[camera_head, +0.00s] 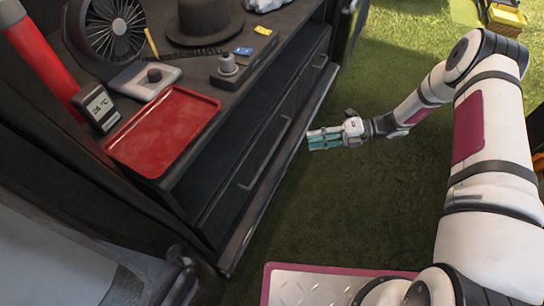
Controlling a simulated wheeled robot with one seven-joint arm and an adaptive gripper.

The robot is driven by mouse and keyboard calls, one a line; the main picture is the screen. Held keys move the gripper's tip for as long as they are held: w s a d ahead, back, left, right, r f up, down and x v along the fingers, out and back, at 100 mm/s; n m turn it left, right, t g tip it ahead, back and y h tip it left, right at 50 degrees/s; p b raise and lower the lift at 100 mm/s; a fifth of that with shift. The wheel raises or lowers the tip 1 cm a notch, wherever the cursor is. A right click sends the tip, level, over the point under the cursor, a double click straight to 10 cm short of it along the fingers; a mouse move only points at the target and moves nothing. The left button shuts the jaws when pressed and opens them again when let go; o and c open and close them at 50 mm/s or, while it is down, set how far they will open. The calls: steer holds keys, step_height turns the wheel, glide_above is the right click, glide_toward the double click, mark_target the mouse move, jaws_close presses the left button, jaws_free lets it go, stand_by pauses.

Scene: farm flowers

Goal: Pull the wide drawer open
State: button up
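The wide drawer (232,192) is in the dark cabinet, below its top, with a long bar handle (262,164) on its front. Its front looks flush with the cabinet, though the dark shading makes this hard to tell. My gripper (310,139), with teal fingers, is to the right of the cabinet over the grass. Its fingers point left toward the cabinet front, and they appear apart from the handle. The fingers look close together, but at this size I cannot tell whether they are open or shut. I see nothing clearly held in them.
The cabinet top holds a red tray (163,130), a thermometer display (98,107), a fan (114,30) and a dark hat (204,20). Another handle (320,60) is farther back on the cabinet. Grass (335,205) lies open right of the cabinet. A yellow box (506,17) stands far right.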

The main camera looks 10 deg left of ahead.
mark_target(272, 150)
step_height(272, 150, down, 5)
steer(key=m+b, duration=0.1)
steer(key=m, duration=0.1)
steer(key=shift+t+y, duration=0.4)
steer(key=a+b, duration=0.1)
steer(key=a, duration=0.3)
steer(key=a+f+b, duration=0.1)
steer(key=a, duration=0.4)
steer(key=a+f+b, duration=0.1)
steer(key=a, duration=0.3)
steer(key=shift+s+a+f, duration=0.25)
steer(key=shift+s+a, duration=0.1)
steer(key=shift+a, duration=0.05)
jaws_close()
